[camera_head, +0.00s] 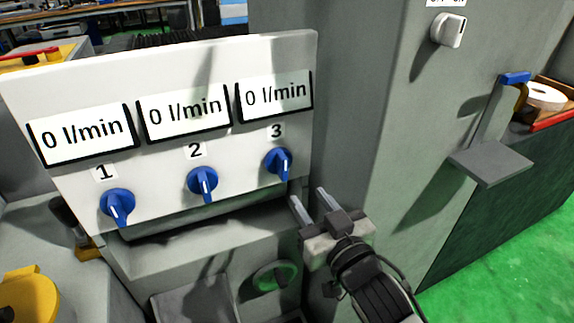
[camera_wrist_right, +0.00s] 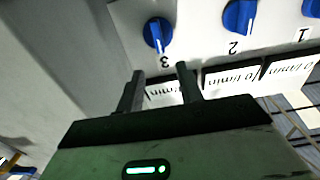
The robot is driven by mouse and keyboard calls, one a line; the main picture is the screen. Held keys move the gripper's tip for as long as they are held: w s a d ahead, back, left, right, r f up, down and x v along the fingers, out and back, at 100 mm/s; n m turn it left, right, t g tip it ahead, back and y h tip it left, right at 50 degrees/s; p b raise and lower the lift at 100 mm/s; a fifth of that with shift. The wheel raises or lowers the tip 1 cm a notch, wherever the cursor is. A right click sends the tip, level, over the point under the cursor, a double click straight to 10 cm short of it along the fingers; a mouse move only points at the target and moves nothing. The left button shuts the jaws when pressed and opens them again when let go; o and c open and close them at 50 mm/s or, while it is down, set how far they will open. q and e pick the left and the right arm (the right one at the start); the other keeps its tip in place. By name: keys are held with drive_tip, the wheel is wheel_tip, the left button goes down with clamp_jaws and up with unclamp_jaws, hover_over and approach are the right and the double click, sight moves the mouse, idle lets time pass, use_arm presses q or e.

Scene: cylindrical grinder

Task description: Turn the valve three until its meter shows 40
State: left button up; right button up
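A white panel (camera_head: 240,190) carries three blue valves under three meters. Valve three (camera_head: 279,164) is at the right, and its meter (camera_head: 274,93) reads 0 l/min. Valve two (camera_head: 202,184) and valve one (camera_head: 117,206) also have meters at 0 l/min. My right gripper (camera_head: 309,200) is open and empty, just below and right of valve three, apart from it. In the right wrist view valve three (camera_wrist_right: 158,34) lies beyond the two spread fingers (camera_wrist_right: 160,82); the picture is upside down there. My left gripper is not in view.
A grey machine column (camera_head: 340,110) stands right of the panel, with a white switch (camera_head: 449,30) above. A green handwheel (camera_head: 274,276) sits below the panel. A grey shelf bracket (camera_head: 490,163) juts out at the right. Green floor (camera_head: 510,250) is clear there.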

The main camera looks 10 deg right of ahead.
sight(285, 165)
drive_tip(key=w, duration=0.3)
drive_tip(key=w+a, duration=0.1)
drive_tip(key=w, duration=0.3)
drive_tip(key=w+a, duration=0.1)
drive_tip(key=w, duration=0.3)
drive_tip(key=shift+w+a, duration=0.1)
drive_tip(key=shift+w, duration=0.15)
clamp_jaws()
